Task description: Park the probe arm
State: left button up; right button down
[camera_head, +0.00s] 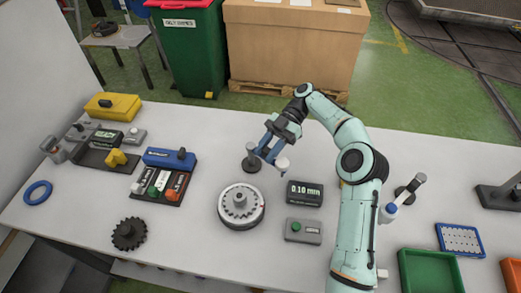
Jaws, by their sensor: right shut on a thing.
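The probe arm (283,165) shows as a pale grey end beside my right gripper's fingertips, near a short grey post on a round black base (251,162). My right gripper (269,152) reaches down from the right with blue fingers shut on the probe arm; the fingers hide most of the grip. The round turntable (224,218) with a toothed silver face and central hub sits just in front, apart from the gripper. A display reading 0.10 mm (305,193) stands right of the turntable. My left gripper is not in view.
A grey box with a green button (303,231) lies before the display.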

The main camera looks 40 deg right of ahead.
dwell(0.5)
jog(key=c, duration=1.2)
grip_release()
jog(key=shift+d, duration=0.1)
jog(key=shift+o, duration=0.2)
